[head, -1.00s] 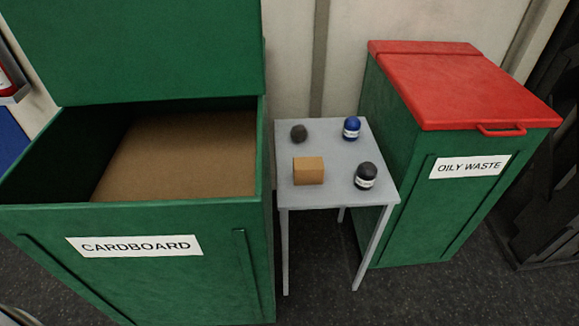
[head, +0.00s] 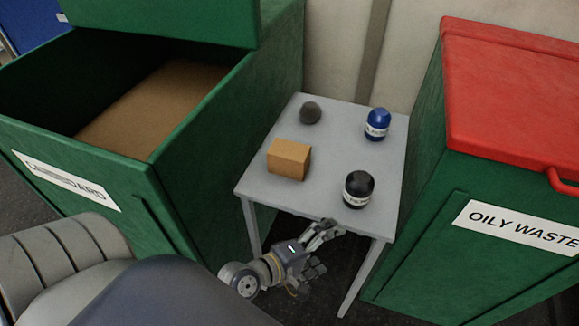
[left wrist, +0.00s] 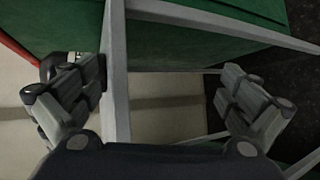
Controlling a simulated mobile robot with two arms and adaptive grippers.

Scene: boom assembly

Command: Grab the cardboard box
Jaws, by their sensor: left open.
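A small brown cardboard box (head: 288,159) sits on the left front part of a grey table (head: 258,183). My left gripper (head: 326,246) is open and empty, low in front of the table's front edge and apart from the box. The box does not show in the left wrist view. My right gripper is not in view.
A black-and-white jar (head: 358,189), a blue jar (head: 377,124) and a dark lump (head: 310,113) share the table. An open green cardboard bin (head: 190,170) stands left. A green oily waste bin (head: 440,240) with a red lid (head: 510,95) stands right.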

